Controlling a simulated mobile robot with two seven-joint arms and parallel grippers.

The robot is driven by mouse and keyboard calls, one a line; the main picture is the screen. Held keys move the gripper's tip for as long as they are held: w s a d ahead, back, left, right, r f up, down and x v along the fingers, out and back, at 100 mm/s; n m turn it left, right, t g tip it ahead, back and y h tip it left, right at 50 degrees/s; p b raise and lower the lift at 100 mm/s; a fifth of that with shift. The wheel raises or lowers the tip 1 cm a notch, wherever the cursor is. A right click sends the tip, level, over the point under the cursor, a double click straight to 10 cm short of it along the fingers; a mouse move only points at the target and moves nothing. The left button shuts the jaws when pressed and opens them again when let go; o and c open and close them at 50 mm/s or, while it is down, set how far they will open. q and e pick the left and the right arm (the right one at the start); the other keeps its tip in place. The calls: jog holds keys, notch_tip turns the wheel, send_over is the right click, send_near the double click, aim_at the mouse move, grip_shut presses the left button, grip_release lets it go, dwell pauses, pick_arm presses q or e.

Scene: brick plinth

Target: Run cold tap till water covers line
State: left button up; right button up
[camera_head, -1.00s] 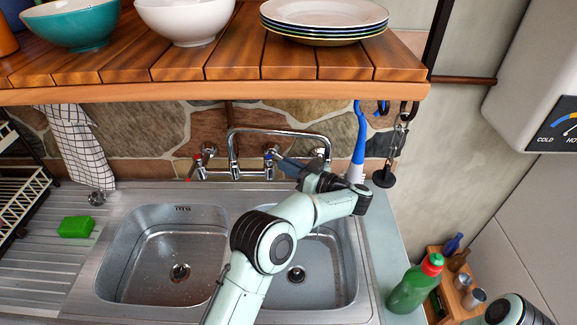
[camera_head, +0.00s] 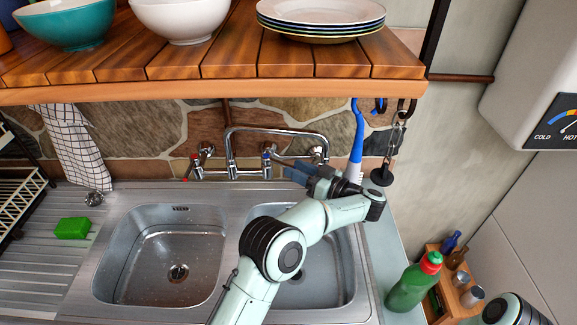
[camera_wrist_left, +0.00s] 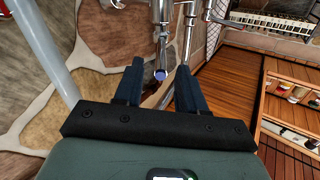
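The cold tap (camera_head: 267,155), with a blue mark, is on the right of the chrome wall mixer (camera_head: 232,172). A red mark shows on the hot side at its left. My left gripper (camera_head: 288,170) is just right of and in front of the cold tap. In the left wrist view the gripper (camera_wrist_left: 158,78) is open, and the blue-capped tap (camera_wrist_left: 161,74) appears between its fingertips; contact cannot be told. The left basin (camera_head: 135,255) has droplets; my arm partly hides the right basin (camera_head: 340,280). I see no running water and cannot make out a line.
A wooden shelf (camera_head: 200,87) with bowls and plates overhangs the sink. A blue brush (camera_head: 357,140) and a hanging black plug (camera_head: 382,177) are right of the gripper. A green bottle (camera_head: 410,290) stands at right; a green sponge (camera_head: 72,228) lies at left.

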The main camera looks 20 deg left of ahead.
pick_arm(q)
jog(key=v, duration=0.9)
jog(key=shift+s+d, duration=0.15)
jog(key=shift+c, duration=0.3)
